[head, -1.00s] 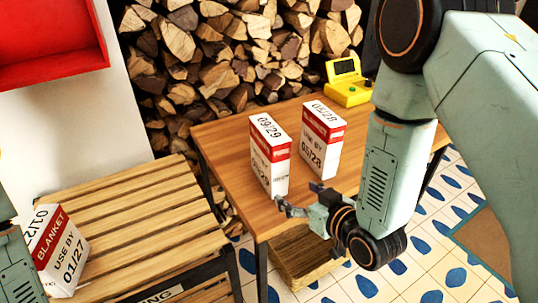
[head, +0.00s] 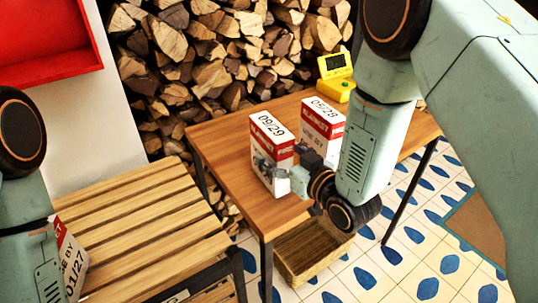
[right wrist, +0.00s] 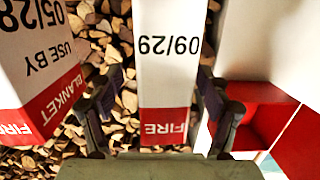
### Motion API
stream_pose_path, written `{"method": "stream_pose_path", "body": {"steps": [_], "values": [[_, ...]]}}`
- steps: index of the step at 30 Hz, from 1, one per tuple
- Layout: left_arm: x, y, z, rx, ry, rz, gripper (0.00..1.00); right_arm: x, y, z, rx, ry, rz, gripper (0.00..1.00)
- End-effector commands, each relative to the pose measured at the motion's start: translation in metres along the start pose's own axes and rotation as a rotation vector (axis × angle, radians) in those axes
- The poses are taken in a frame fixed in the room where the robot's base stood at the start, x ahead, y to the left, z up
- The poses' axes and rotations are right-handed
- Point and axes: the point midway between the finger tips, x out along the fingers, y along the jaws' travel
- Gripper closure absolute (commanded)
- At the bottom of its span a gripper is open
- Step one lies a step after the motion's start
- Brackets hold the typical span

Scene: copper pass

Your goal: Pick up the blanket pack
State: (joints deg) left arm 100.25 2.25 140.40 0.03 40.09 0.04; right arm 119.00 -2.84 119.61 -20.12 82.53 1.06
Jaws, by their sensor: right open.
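A white and red blanket pack (head: 272,133) marked 09/29 stands upright on the wooden table. In the right wrist view this pack (right wrist: 168,75) shows between my open fingers, with a gap on each side. My right gripper (head: 286,164) is open at the pack's near side. A second pack (head: 322,120) stands behind it to the right; its side reads 05/28 in the right wrist view (right wrist: 35,65). A third pack (head: 72,262), marked 01/27, is on the slatted bench at the left, partly hidden by my left arm. My left gripper is out of view.
The wooden table (head: 225,150) is bare to the left of the packs. A yellow device (head: 336,75) with a screen stands at its back. Stacked firewood (head: 225,60) is behind. A wicker basket (head: 310,250) sits under the table. The slatted bench (head: 140,220) is at the left.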

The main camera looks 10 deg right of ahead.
Motion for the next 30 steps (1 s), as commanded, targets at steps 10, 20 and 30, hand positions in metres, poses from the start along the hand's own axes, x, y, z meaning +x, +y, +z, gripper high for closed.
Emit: {"method": "stream_pose_path", "body": {"steps": [10,20,30], "values": [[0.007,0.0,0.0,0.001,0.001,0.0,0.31,0.038,-0.002,0.003,0.0,-0.001,0.002,0.23],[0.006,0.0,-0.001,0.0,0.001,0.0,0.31,0.04,-0.003,0.003,0.001,-0.001,0.003,0.33],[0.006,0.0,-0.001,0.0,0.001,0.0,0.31,0.039,-0.003,0.003,0.001,-0.001,0.003,0.62]]}}
